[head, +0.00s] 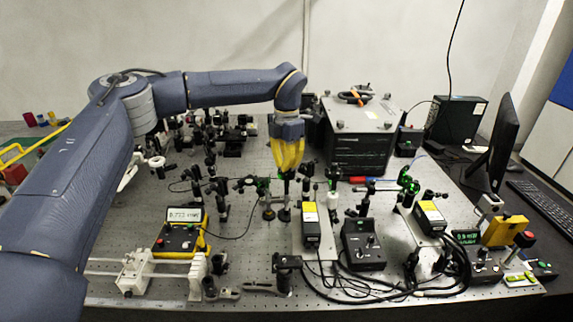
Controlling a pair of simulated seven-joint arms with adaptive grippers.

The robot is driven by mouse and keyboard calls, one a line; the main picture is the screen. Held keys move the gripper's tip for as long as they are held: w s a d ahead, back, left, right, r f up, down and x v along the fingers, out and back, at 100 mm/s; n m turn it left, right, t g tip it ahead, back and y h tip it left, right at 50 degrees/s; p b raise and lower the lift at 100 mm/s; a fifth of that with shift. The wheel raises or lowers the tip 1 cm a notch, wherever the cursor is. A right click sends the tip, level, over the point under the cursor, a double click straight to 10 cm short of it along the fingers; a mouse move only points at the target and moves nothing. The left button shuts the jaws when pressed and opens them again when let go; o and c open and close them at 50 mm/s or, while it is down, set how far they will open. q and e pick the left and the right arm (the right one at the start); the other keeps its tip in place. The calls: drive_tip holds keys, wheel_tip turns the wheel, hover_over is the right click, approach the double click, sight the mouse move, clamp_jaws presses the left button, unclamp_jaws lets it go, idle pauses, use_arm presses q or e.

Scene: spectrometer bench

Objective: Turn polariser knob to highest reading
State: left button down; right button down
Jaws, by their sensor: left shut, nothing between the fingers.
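My left gripper (286,178) points straight down over the middle of the optical bench, with its yellow fingers shut and nothing visible between them. Its tips are among several small post-mounted optics, and I cannot tell whether they touch one. The polariser knob cannot be picked out for certain; it may be hidden at the fingertips. A yellow meter (181,232) at front left has a lit display (184,215) that seems to read about 0.77, its digits blurred. My right gripper is not in view.
Two yellow-labelled modules (311,225) (430,216) and a black control box (363,243) stand in front, with loose cables between. A large instrument box (361,140) stands behind to the right. A green display (467,238) shows at right. Posts crowd the bench (120,215); its left part is clearer.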

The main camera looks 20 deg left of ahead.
use_arm(q)
drive_tip(key=c, duration=1.3)
unclamp_jaws()
drive_tip(key=shift+c, duration=0.2)
wheel_tip(320, 180, up, 12)
